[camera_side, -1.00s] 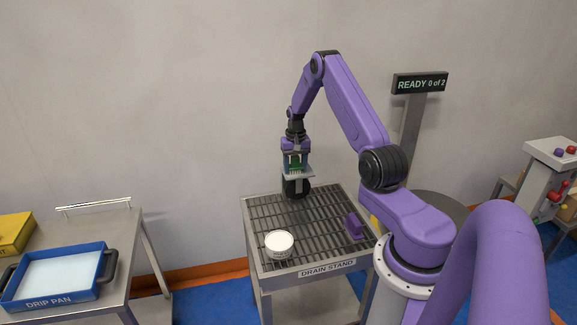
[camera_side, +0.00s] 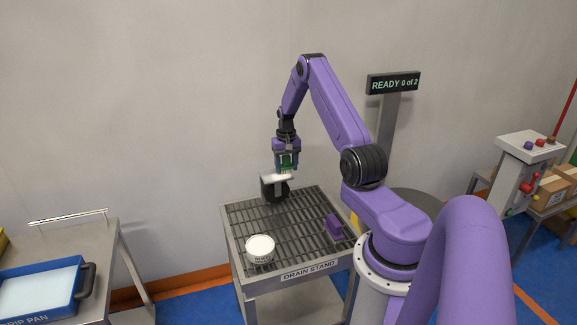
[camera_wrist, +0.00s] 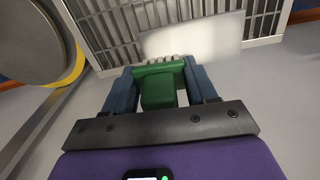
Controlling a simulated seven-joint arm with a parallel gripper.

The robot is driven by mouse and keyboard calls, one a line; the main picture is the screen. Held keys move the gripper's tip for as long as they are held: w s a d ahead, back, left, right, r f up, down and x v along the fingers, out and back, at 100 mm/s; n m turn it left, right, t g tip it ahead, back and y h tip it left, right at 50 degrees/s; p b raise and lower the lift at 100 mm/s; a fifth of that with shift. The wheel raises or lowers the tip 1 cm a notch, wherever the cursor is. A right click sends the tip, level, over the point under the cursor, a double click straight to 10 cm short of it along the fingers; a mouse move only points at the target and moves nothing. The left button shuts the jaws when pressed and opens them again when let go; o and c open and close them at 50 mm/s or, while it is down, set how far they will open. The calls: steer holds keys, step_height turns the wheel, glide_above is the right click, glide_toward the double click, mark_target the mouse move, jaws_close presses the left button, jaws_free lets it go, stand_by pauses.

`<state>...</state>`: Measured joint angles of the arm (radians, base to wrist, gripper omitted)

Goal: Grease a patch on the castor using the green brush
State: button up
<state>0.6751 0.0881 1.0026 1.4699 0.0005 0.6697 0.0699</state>
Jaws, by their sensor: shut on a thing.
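My gripper (camera_side: 287,160) is shut on the green brush (camera_side: 288,160), which hangs below it with its bristles down. In the wrist view the blue fingers of my gripper (camera_wrist: 163,85) clasp the green brush (camera_wrist: 158,88) on both sides. The castor (camera_side: 277,189), a black wheel with a pale plate on top, stands at the back of the drain stand. The brush is just above the plate's right part; I cannot tell whether the bristles touch it. The pale plate (camera_wrist: 200,40) lies beyond the bristles in the wrist view. No grease patch can be made out.
The slatted drain stand (camera_side: 300,258) also carries a white round tub (camera_side: 260,250) at front left and a purple block-like thing (camera_side: 334,227) at right. A blue drip pan (camera_side: 40,287) is on a table at left. A sign (camera_side: 394,82) reads "READY 0 of 2".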

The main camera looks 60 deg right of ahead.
mark_target(262, 175)
steer(key=shift+w+a, duration=3.3)
steer(key=shift+a, duration=0.05)
steer(key=shift+w+d, duration=0.2)
steer(key=shift+w, duration=0.05)
steer(key=shift+d, duration=0.3)
steer(key=shift+s+d, duration=3.75)
steer(key=shift+a+r, duration=0.1)
steer(key=shift+r, duration=3.95)
